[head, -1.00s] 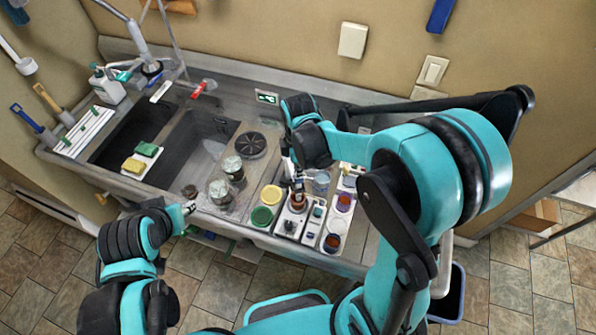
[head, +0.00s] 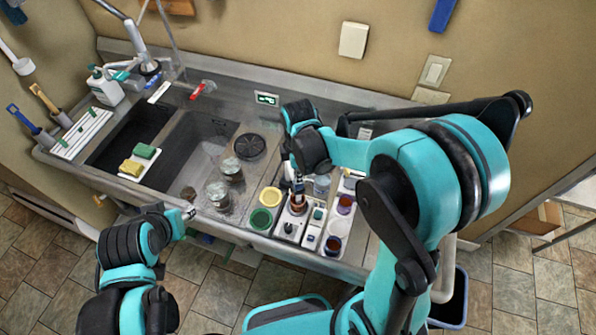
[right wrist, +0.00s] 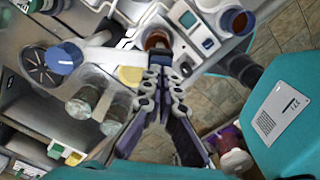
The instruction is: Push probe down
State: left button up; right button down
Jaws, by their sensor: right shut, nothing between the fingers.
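My right gripper (head: 298,186) is shut and empty. Its fingertips are just above a cup of reddish-brown liquid (head: 298,205) on a white stand with a dark knob. In the right wrist view the closed fingertips (right wrist: 159,58) lie in front of the cup (right wrist: 157,38), hiding part of it. I cannot make out the probe clearly; the fingers and wrist cover that spot. A small meter with a screen (head: 318,213) stands right of the cup, also seen in the right wrist view (right wrist: 188,20). My left gripper (head: 190,212) is at the counter's front edge, too small to read.
Green (head: 260,218) and yellow (head: 270,196) tubs stand left of the stand. Dark-filled cups (head: 333,243) are close on its right. Glass jars (head: 217,194) stand near the sink (head: 200,140). A blue-lidded container (right wrist: 62,58) shows in the right wrist view.

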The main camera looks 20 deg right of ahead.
jog(key=shift+r+p, duration=1.65)
jog(key=shift+r, duration=0.85)
